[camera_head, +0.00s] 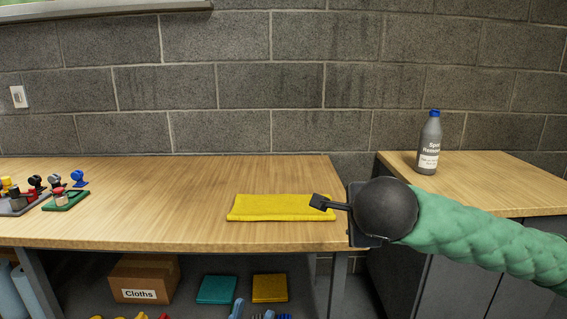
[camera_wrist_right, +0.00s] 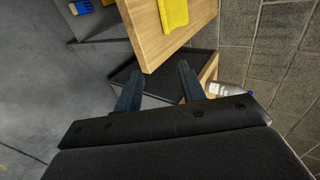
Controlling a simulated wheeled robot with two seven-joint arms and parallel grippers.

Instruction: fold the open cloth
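A yellow cloth (camera_head: 275,208) lies flat as a wide rectangle near the front right end of the wooden table. Its front edge looks thick; I cannot tell how many layers it has. Part of it shows at the top of the right wrist view (camera_wrist_right: 173,13). The arm in the head view comes in from the right, so I take it as my right one. Its gripper (camera_head: 318,202) overlaps the cloth's right end in the picture. In the right wrist view the gripper's fingers (camera_wrist_right: 160,70) are apart and empty, away from the cloth, by the table's end. My left gripper is not in view.
The table (camera_head: 150,195) has clear room left of the cloth. Small clamps on a green pad (camera_head: 66,200) stand at far left. A grey bottle (camera_head: 429,150) stands on a right-hand counter (camera_head: 500,185) across a gap. Below are a Cloths box (camera_head: 145,277) and folded teal (camera_head: 217,289) and yellow (camera_head: 269,288) cloths.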

